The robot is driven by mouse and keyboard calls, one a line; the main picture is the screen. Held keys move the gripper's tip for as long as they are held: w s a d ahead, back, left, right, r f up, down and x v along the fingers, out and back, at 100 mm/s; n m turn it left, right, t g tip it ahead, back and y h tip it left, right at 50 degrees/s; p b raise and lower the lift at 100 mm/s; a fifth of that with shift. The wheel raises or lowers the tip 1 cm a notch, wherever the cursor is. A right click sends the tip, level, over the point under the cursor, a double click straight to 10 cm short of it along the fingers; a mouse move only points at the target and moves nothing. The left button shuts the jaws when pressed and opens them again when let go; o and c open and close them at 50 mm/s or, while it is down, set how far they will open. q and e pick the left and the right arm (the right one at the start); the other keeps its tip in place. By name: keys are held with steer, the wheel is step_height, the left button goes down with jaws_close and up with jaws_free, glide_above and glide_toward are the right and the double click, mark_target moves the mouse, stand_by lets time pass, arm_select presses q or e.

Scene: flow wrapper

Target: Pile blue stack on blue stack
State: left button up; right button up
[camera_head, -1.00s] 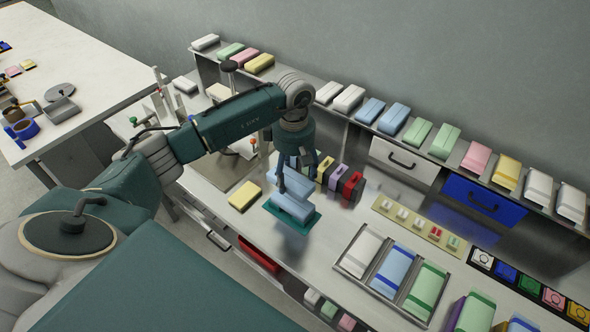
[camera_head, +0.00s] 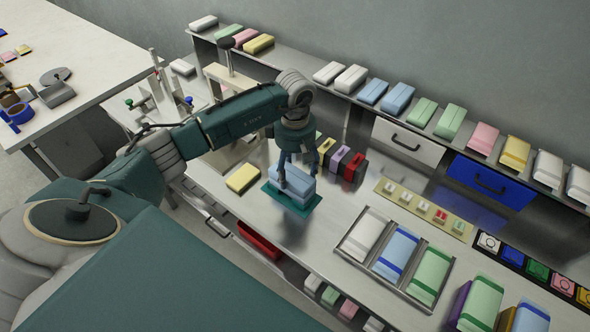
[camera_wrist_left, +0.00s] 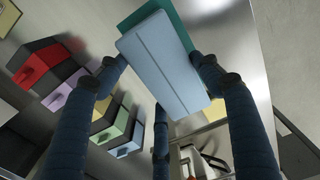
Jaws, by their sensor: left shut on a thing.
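My left gripper (camera_head: 297,172) points down and is shut on a light blue stack (camera_head: 301,184). That stack sits directly over another light blue stack (camera_head: 288,200), with no clear gap between them in the head view. The lower stack lies on a dark green mat (camera_head: 272,200) on the metal bench. In the left wrist view the held blue stack (camera_wrist_left: 165,65) lies between the blue fingers (camera_wrist_left: 165,85) and hides the lower one. Part of the green mat (camera_wrist_left: 178,28) shows beyond it. My right gripper is not in view.
A yellow stack (camera_head: 243,178) lies left of the mat. Black-ended coloured blocks (camera_head: 340,160) stand close behind it. A tray (camera_head: 428,304) with white, blue and green stacks is to the right. A shelf (camera_head: 320,84) of stacks runs along the back. Bench between mat and tray is clear.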

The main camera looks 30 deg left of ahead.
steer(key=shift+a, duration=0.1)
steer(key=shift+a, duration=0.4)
arm_select(q)
steer(key=shift+f, duration=0.1)
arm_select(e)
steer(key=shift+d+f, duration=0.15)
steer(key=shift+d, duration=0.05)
arm_select(q)
steer(key=o, duration=1)
steer(key=shift+c, duration=0.2)
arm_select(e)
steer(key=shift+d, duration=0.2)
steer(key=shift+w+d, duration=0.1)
arm_select(q)
steer(key=shift+r, duration=0.2)
step_height(320, 180, up, 12)
steer(key=shift+f, duration=0.2)
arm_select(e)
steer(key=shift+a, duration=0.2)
